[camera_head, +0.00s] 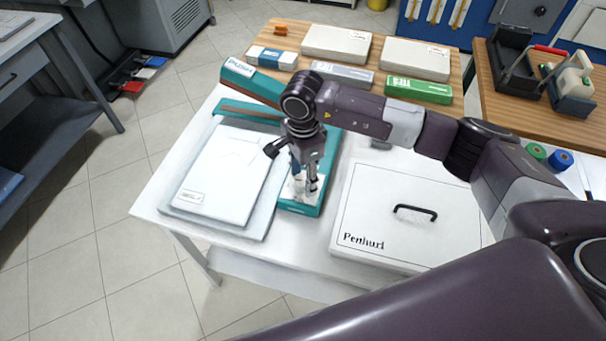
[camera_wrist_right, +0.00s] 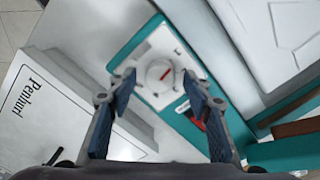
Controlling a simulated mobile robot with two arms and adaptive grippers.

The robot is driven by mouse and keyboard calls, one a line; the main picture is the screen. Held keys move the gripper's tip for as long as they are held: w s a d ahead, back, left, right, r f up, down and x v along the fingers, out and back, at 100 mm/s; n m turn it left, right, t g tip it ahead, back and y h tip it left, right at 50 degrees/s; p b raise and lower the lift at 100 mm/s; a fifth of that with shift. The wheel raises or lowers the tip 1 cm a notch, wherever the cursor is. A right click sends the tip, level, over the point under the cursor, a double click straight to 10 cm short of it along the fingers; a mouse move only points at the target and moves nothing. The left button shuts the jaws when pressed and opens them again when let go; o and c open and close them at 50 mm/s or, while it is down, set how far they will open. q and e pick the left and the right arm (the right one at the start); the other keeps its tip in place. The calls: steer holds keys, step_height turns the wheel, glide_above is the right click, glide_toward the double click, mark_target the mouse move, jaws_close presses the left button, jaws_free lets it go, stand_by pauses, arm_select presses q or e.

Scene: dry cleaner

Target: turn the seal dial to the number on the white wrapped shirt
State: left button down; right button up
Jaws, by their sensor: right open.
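The seal dial (camera_wrist_right: 158,76) is a round white knob with a small red mark, on a white plate of the teal sealer (camera_wrist_right: 130,48). The numbers around it are too small to read. My right gripper (camera_wrist_right: 160,92) is open, its two fingers apart on either side of the dial in the wrist view; I cannot tell whether they touch it. In the head view the right gripper (camera_head: 305,188) points down over the sealer's front end and hides most of the dial. The white wrapped shirt (camera_head: 222,172) lies flat left of the sealer; its small label (camera_head: 192,196) is unreadable.
A white box lid marked "Penhurl" with a black handle (camera_head: 412,213) is right of the sealer. Boxes, including a green one (camera_head: 418,90), lie on the wooden surface behind. A red part (camera_wrist_right: 200,124) shows beside the right-hand finger in the wrist view.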

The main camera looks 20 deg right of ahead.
steer(key=shift+a, duration=0.1)
steer(key=c, duration=1.1)
arm_select(q)
steer(key=shift+w+d, duration=0.2)
steer(key=shift+w, duration=0.1)
arm_select(e)
steer(key=shift+c, duration=0.2)
arm_select(q)
steer(key=shift+f, duration=0.1)
